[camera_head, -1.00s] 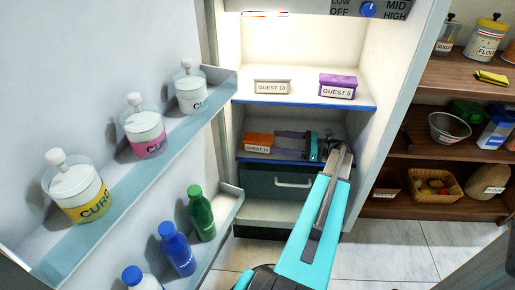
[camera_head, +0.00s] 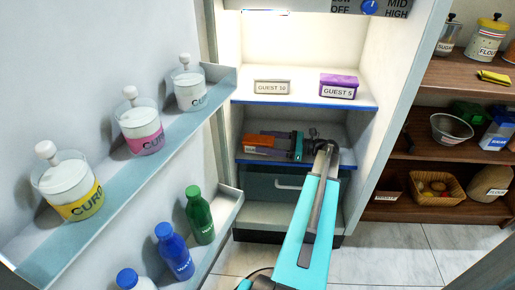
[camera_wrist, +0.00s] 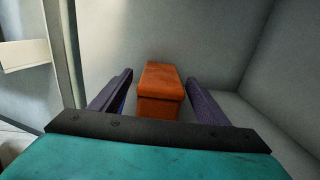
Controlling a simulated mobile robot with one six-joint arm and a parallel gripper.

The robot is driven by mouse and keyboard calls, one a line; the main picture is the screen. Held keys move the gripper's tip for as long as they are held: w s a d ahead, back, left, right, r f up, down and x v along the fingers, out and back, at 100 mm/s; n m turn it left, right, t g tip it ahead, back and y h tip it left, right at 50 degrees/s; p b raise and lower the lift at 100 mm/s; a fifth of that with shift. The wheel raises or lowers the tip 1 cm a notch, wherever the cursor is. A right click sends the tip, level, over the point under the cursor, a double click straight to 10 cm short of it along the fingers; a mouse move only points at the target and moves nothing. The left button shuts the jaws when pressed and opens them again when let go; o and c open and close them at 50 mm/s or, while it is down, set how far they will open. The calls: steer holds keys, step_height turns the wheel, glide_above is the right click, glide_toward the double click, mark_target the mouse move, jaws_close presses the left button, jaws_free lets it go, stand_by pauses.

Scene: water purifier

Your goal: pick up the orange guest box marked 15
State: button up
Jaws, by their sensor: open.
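The orange guest box (camera_head: 259,141) stands on the fridge's lower shelf at the left. In the head view my gripper partly covers it, and its label cannot be read now. In the wrist view the orange box (camera_wrist: 162,90) lies straight ahead, between the two purple fingers. My gripper (camera_head: 272,144) is inside the lower compartment, reaching left. In the wrist view my gripper (camera_wrist: 157,85) is open, with one finger on each side of the box and a visible gap to each.
The upper shelf holds a pale guest box (camera_head: 272,87) and a purple guest box (camera_head: 338,87). A drawer (camera_head: 285,185) is below the lower shelf. The open fridge door (camera_head: 110,185) at left carries jars and bottles. A pantry shelf (camera_head: 440,155) stands at right.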

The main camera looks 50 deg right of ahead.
mark_target(251, 140)
steer(key=shift+w+a, duration=0.25)
steer(key=shift+w, duration=0.1)
steer(key=shift+b+x, duration=1.25)
steer(key=shift+x, duration=1)
steer(key=shift+w+a+f, duration=0.1)
steer(key=shift+w+a, duration=0.05)
steer(key=shift+w, duration=0.1)
steer(key=c, duration=1.4)
